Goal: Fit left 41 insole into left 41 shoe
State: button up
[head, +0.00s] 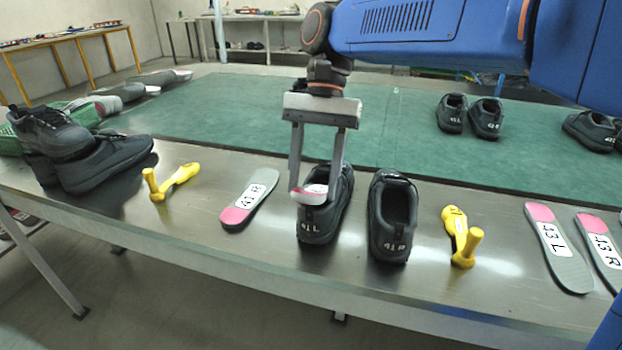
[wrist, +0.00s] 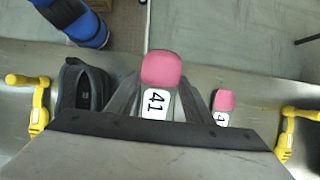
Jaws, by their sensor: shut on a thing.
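My gripper (head: 315,190) is shut on the left 41 insole (head: 311,195), with one finger on each side of its heel part. The insole's pink heel end shows at the opening of the left 41 shoe (head: 318,226), a black shoe marked "41 L" on its heel. The rest of the insole is hidden, so I cannot tell how deep it sits in the shoe. In the wrist view the insole's pink end (wrist: 161,68) and a white "41" label show between the fingers. The left shoe is mostly hidden there.
The 41 R shoe (head: 392,218) stands close on the right. A 41 R insole (head: 249,199) lies to the left. Yellow tools (head: 172,181) (head: 460,238) flank them. 43 insoles (head: 556,245) lie far right. Black shoes (head: 103,160) stand far left. The green mat (head: 240,110) is largely clear.

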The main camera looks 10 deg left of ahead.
jog(key=shift+t, duration=0.4)
jog(key=shift+w+d+f, duration=0.1)
jog(key=shift+w+f, duration=0.2)
jog(key=shift+w, duration=0.6)
jog(key=shift+w+d+f, duration=0.1)
jog(key=shift+w+f, duration=0.2)
jog(key=shift+w, duration=0.6)
jog(key=shift+w+d+f, duration=0.1)
jog(key=shift+w+f, duration=0.2)
jog(key=shift+w, duration=0.6)
jog(key=shift+s+f+t, duration=0.15)
jog(key=shift+f+t, duration=0.15)
jog(key=shift+f, duration=0.1)
jog(key=shift+c, duration=0.5)
jog(key=shift+f, duration=0.45)
jog(key=c, duration=0.5)
jog(key=shift+o, duration=0.2)
jog(key=shift+f, duration=0.1)
jog(key=o, duration=1.6)
jog(key=shift+f, duration=0.1)
jog(key=shift+o, duration=0.2)
jog(key=shift+r, duration=1.7)
